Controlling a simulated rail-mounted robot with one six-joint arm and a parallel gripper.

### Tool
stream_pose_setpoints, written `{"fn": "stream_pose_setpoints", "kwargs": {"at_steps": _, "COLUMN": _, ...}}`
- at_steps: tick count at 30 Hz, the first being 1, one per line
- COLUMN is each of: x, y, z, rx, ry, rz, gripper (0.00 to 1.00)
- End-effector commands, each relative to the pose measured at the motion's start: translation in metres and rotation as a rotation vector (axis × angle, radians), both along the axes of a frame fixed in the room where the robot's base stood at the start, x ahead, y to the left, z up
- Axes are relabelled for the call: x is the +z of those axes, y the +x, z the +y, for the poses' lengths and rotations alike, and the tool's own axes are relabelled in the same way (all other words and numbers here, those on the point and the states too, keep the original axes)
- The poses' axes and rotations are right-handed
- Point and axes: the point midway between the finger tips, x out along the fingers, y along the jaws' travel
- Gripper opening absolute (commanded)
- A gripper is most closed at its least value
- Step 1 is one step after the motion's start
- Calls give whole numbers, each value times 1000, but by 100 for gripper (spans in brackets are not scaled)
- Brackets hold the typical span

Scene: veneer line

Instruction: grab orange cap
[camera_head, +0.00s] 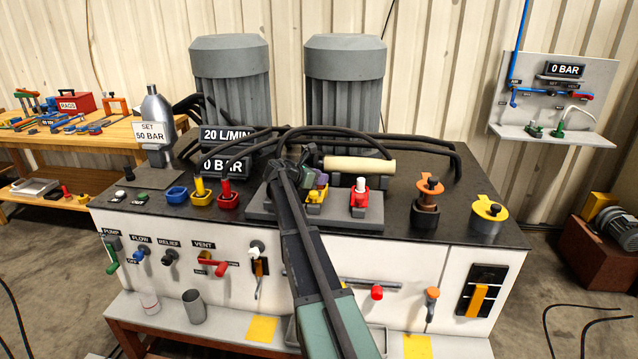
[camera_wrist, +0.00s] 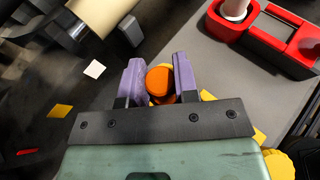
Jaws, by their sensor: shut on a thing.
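In the wrist view, the orange cap (camera_wrist: 160,81) sits between the two purple fingers of my gripper (camera_wrist: 160,76). My gripper is shut on it. Its rounded top shows; its lower part is hidden behind the gripper's dark crossbar, with some yellow showing beside it. In the head view, my gripper (camera_head: 315,178) is over the yellow holder (camera_head: 317,195) on the grey plate, left of the red holder. The held cap cannot be made out there. Another orange-topped piece (camera_head: 430,186) stands on a dark block further right.
A red holder (camera_head: 359,199) with a white plug stands just right of my gripper. A cream roller (camera_head: 358,165) and black hoses arch close behind it. Blue, yellow and red cups (camera_head: 227,198) stand to the left. A yellow-capped grey cylinder (camera_head: 488,215) stands at the bench's right end.

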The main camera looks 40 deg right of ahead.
Motion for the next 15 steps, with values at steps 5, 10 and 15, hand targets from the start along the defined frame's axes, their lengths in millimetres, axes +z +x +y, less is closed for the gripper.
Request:
{"fn": "stream_pose_setpoints", "kwargs": {"at_steps": 5, "x": 9, "y": 0, "z": 0, "rx": 0, "ry": 0, "rz": 0, "gripper": 5}}
{"fn": "stream_pose_setpoints", "kwargs": {"at_steps": 10, "x": 35, "y": 0, "z": 0, "rx": 0, "ry": 0, "rz": 0, "gripper": 5}}
{"fn": "stream_pose_setpoints", "kwargs": {"at_steps": 15, "x": 86, "y": 0, "z": 0, "rx": 0, "ry": 0, "rz": 0, "gripper": 5}}
